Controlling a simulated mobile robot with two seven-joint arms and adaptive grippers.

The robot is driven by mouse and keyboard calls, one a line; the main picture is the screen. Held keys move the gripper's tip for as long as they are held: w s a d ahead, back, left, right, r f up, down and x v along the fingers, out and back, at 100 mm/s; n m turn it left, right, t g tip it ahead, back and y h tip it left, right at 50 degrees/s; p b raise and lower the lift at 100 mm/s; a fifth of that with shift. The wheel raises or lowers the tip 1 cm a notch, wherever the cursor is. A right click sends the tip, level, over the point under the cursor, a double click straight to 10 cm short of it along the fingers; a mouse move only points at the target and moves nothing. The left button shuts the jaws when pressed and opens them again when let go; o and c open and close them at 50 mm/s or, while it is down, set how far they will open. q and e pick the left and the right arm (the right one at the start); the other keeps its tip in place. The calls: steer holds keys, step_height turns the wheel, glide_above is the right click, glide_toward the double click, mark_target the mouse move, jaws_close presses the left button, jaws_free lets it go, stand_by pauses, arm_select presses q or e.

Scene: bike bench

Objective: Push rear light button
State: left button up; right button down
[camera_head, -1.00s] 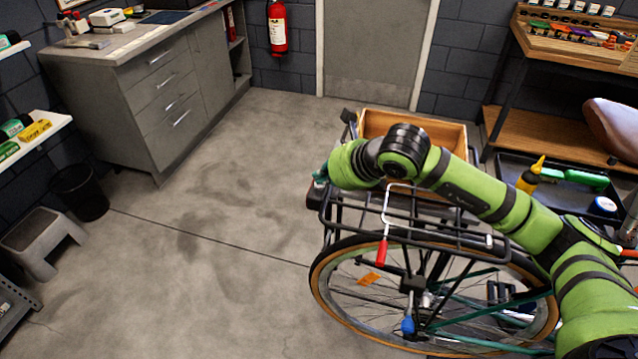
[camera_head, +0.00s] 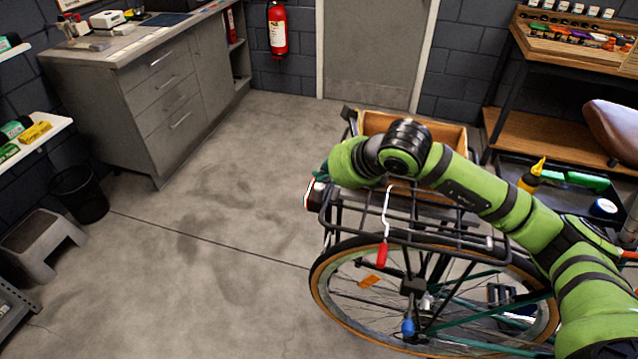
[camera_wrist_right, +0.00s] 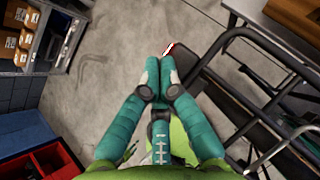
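The rear light (camera_head: 311,194) sits at the rear end of the bicycle's black rack (camera_head: 345,212). It shows bright red and white, as if lit. In the right wrist view, a red and white part of the light (camera_wrist_right: 170,48) shows just beyond the fingertips. My right gripper (camera_wrist_right: 161,68) has its teal fingers together, with nothing seen between them. In the head view its fingers are mostly hidden behind my green wrist, close to the light. The button itself is hidden, so I cannot tell whether they touch it. My left gripper is not in view.
A wooden crate (camera_head: 450,132) stands on the bike behind my arm. A red-handled hook tool (camera_head: 382,255) hangs from the rack above the rear wheel (camera_head: 322,290). A dark tray (camera_head: 520,165) with bottles is at the right.

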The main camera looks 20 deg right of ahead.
mark_target(324, 187)
steer(key=shift+r+p, duration=1.2)
steer(key=shift+r, duration=1.8)
steer(key=shift+f, duration=0.1)
